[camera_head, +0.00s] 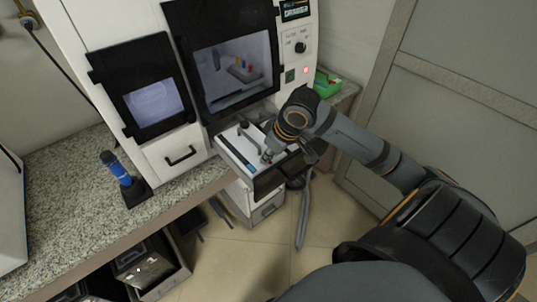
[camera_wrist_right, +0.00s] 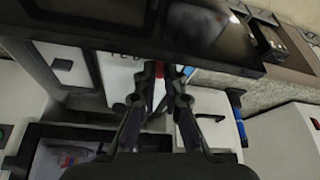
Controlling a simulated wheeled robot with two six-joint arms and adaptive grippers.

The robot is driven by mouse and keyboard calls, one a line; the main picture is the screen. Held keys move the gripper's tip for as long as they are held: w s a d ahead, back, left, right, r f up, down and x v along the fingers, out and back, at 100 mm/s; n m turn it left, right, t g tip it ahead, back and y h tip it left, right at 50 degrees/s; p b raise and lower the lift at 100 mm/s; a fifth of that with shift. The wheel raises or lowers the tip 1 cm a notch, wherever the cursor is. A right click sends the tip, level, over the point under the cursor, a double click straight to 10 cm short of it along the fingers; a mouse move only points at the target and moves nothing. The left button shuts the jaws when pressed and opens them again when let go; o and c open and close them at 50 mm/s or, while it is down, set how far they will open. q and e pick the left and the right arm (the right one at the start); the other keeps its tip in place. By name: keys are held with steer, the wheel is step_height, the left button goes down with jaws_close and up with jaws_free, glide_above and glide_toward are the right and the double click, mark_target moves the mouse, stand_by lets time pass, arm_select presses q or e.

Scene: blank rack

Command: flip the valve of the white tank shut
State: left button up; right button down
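The white tank (camera_head: 236,152) is a low white box with a blue stripe and dark fittings on its top, in front of the cabinet in the head view. A black lever-like part (camera_head: 245,129) stands on it; I cannot tell if it is the valve. My right gripper (camera_head: 268,154) points down over the tank's right part. In the wrist view its two fingers (camera_wrist_right: 163,76) are apart, with a small red part (camera_wrist_right: 160,88) seen between them. Contact cannot be made out. White surface (camera_wrist_right: 118,75) shows left of the fingers. My left gripper is in neither view.
A white cabinet with a black-framed window (camera_head: 237,68) stands behind the tank. A drawer with a black handle (camera_head: 180,156) is to the left. A blue bottle (camera_head: 117,170) stands on the speckled counter (camera_head: 75,208). A green box (camera_head: 327,82) is behind my right arm.

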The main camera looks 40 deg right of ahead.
steer(key=shift+a+r+m+h+p, duration=0.15)
steer(key=shift+a+m+h+p, duration=0.15)
steer(key=shift+m+p, duration=0.4)
steer(key=shift+m, duration=0.7)
steer(key=shift+h, duration=0.3)
steer(key=shift+s, duration=0.1)
steer(key=c, duration=1.4)
jaws_free()
steer(key=shift+c, duration=0.2)
